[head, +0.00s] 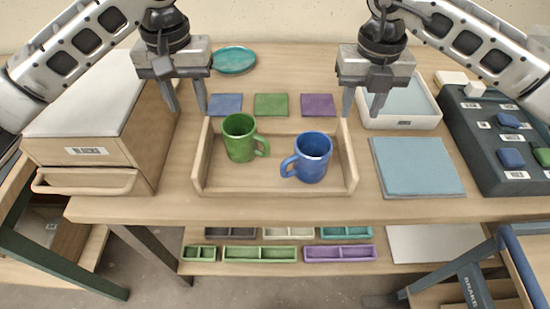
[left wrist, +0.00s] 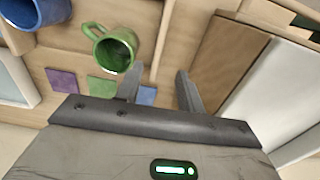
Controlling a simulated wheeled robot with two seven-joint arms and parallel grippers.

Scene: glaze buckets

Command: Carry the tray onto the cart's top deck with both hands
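The wooden tray (head: 230,184) lies on the workbench. A green mug (head: 239,140) and a blue mug (head: 312,158) stand upright in it; both show in the left wrist view, green (left wrist: 112,50) and blue (left wrist: 35,14). My left gripper (head: 188,112) is open and empty, above the bench near the tray's back left corner. Its fingers (left wrist: 158,84) also show in the left wrist view. My right gripper (head: 362,115) is open and empty near the back right corner. A cart part marked BRAKE (head: 472,292) shows at the lower right; its top deck is mostly cut off.
A wooden drawer cabinet (head: 85,150) stands left of the tray. A light blue slab (head: 415,167), a white basin (head: 400,122) and a dark box with blue blocks (head: 490,140) are on the right. Coloured tiles (head: 271,105) lie behind the tray. A lower shelf holds several small trays (head: 260,254).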

